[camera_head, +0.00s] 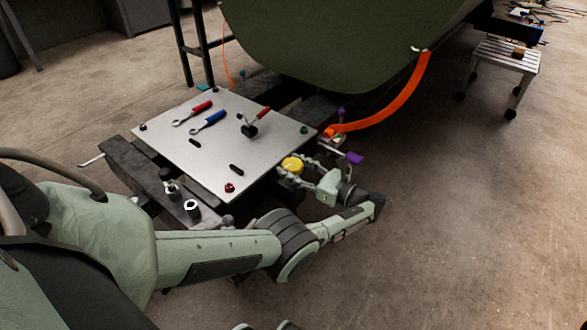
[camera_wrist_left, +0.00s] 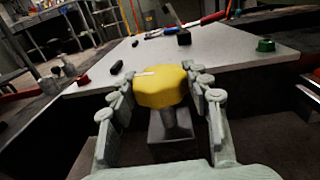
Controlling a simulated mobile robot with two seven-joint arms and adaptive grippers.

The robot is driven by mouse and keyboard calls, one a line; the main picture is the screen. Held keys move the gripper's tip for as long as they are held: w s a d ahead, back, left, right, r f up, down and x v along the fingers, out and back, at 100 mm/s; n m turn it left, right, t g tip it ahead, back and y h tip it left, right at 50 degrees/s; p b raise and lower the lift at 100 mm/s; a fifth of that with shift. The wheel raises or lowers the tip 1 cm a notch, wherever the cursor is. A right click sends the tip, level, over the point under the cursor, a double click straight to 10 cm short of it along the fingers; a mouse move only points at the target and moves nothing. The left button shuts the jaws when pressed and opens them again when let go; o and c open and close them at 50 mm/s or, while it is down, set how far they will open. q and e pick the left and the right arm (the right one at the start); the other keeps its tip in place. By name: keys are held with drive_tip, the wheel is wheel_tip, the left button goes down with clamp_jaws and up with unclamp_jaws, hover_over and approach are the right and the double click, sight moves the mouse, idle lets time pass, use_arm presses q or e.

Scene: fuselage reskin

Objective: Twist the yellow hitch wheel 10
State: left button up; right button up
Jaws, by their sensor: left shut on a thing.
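The yellow hitch wheel (camera_head: 292,165) sits at the right front edge of the metal plate in the head view. It also shows in the left wrist view (camera_wrist_left: 162,88), on a grey post, with a pale mark on its top. My left gripper (camera_head: 300,166) reaches it from the right and is shut on it. In the left wrist view my gripper (camera_wrist_left: 164,92) has one finger on each side of the wheel. My right gripper is not clearly seen.
The metal plate (camera_head: 185,150) carries red-handled and blue-handled tools (camera_head: 208,122) and a dark block with a red handle (camera_head: 250,130). An orange strap (camera_head: 405,98) hangs from the green fuselage (camera_head: 340,40). A slatted stool (camera_head: 505,58) stands far right. The floor at right is clear.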

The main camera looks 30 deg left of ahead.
sight(293, 163)
use_arm(q)
drive_tip(key=shift+a+g, duration=0.15)
drive_tip(key=shift+g, duration=0.15)
drive_tip(key=o, duration=1.2)
drive_tip(key=shift+r, duration=0.15)
wheel_tip(293, 163, up, 10)
drive_tip(key=shift+f, duration=0.1)
drive_tip(key=shift+c, duration=0.4)
